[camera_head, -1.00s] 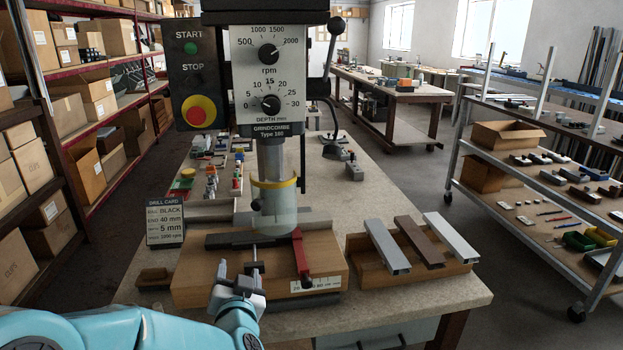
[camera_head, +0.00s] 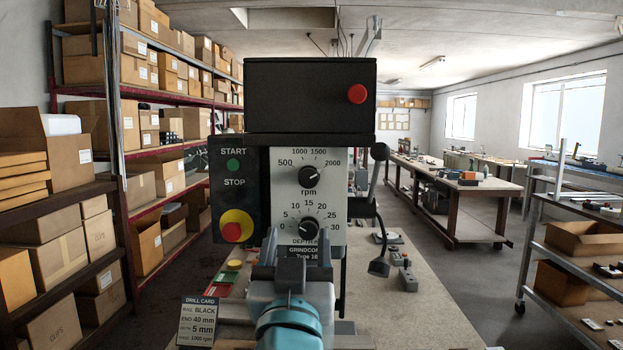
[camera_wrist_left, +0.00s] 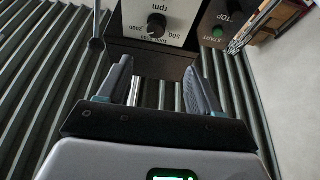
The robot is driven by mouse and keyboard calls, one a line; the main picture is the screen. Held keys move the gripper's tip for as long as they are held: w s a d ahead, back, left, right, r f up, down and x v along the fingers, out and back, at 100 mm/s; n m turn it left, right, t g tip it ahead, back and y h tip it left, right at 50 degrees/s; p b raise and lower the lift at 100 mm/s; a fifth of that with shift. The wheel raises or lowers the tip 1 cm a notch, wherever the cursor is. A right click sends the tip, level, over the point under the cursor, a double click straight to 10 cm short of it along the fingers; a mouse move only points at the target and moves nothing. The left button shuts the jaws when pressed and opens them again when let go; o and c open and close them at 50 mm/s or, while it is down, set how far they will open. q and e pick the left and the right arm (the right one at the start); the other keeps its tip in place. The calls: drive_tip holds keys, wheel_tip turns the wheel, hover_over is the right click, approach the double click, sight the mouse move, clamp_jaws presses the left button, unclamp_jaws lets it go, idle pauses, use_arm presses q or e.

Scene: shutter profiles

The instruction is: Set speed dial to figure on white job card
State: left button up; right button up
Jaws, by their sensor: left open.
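The speed dial (camera_head: 313,176) is a black knob on the drill's white panel, above the depth dial (camera_head: 305,228). Its pale mark points up and right, towards 2000. My left gripper (camera_head: 297,250) is open and empty, low in front of the panel, covering part of the depth label. In the left wrist view the speed dial (camera_wrist_left: 157,25) appears upside down, beyond and above the open fingers (camera_wrist_left: 160,85), apart from them. A dark drill card (camera_head: 197,321) with white lettering stands at lower left; its bottom line seems to read 1000 rpm. No white card shows now.
The start and stop box (camera_head: 234,190) with its red-yellow button is left of the panel. A lever (camera_head: 379,200) hangs on the right. The dark drill head (camera_head: 310,100) overhangs the dials. Shelves of boxes (camera_head: 90,250) stand left.

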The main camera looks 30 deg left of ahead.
use_arm(q)
drive_tip(key=p, duration=0.2)
approach(309, 183)
drive_tip(key=x, duration=0.1)
drive_tip(key=p+x, duration=0.1)
drive_tip(key=x, duration=0.1)
drive_tip(key=p+x, duration=0.1)
drive_tip(key=x, duration=0.1)
drive_tip(key=shift+s+a+r, duration=0.25)
drive_tip(key=shift+s+r, duration=0.05)
drive_tip(key=shift+r, duration=0.15)
drive_tip(key=w, duration=0.1)
drive_tip(key=w+a+p, duration=0.1)
drive_tip(key=w, duration=0.2)
drive_tip(key=shift+a+r+p, duration=0.15)
drive_tip(key=shift+r+p, duration=0.15)
drive_tip(key=shift+r, duration=0.1)
drive_tip(key=shift+a, duration=0.25)
drive_tip(key=shift+s+r, duration=0.2)
drive_tip(key=shift+w, duration=0.1)
drive_tip(key=shift+w+d+f, duration=0.1)
drive_tip(key=shift+w+f, duration=0.05)
drive_tip(key=shift+w, duration=0.05)
drive_tip(key=shift+c, duration=0.8)
drive_tip(key=c, duration=0.6)
drive_tip(key=shift+c, duration=1.4)
